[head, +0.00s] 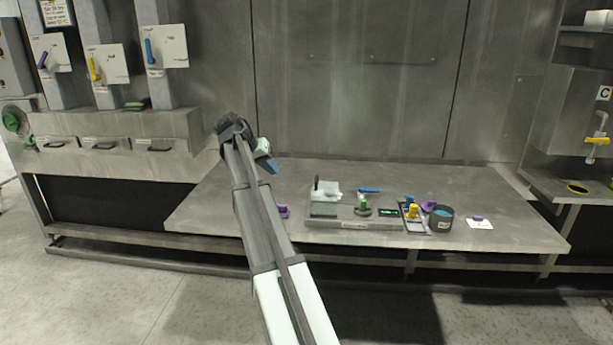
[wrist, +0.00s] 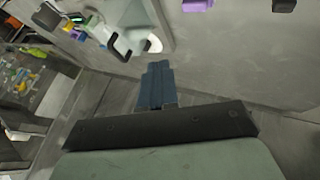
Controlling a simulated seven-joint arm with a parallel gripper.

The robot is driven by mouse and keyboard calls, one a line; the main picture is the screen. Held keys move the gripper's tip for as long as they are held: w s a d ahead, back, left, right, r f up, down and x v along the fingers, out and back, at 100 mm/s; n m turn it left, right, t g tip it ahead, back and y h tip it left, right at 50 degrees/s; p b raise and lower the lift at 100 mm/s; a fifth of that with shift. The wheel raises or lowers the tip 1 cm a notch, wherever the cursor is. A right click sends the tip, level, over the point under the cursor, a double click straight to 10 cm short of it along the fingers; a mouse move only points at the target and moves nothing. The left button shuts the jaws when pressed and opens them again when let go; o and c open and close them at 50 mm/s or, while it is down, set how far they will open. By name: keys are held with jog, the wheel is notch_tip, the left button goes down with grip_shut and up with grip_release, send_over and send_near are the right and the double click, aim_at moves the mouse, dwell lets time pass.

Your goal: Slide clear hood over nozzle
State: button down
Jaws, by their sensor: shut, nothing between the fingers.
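My gripper (head: 266,164) is raised above the left part of the steel table in the head view. Its blue fingers (wrist: 157,80) are together and empty in the wrist view. I cannot clearly make out a clear hood. A pale, partly see-through piece (wrist: 128,40) shows just beyond the fingertips in the wrist view, apart from them as far as I can tell. A pale block (head: 324,207) with a dark upright handle stands on the table, right of my gripper. A small spout with a yellow handle (head: 598,140) hangs at the far right; I cannot tell whether it is the nozzle.
The steel table (head: 500,190) holds a grey base strip (head: 355,224), a dark round tub (head: 441,219), a white card (head: 479,223) and a purple piece (head: 283,211). Lever panels (head: 165,47) stand at the back left. The table's back right is clear.

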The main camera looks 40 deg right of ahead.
jog(key=s+d+f, duration=0.2)
jog(key=d, duration=0.3)
jog(key=s+d+f, duration=0.2)
jog(key=d, duration=0.4)
jog(key=shift+f+m, duration=0.25)
jog(key=shift+m, duration=0.05)
jog(key=shift+s+d, duration=0.1)
jog(key=shift+d, duration=0.05)
jog(key=s+d, duration=1)
jog(key=shift+s, duration=0.1)
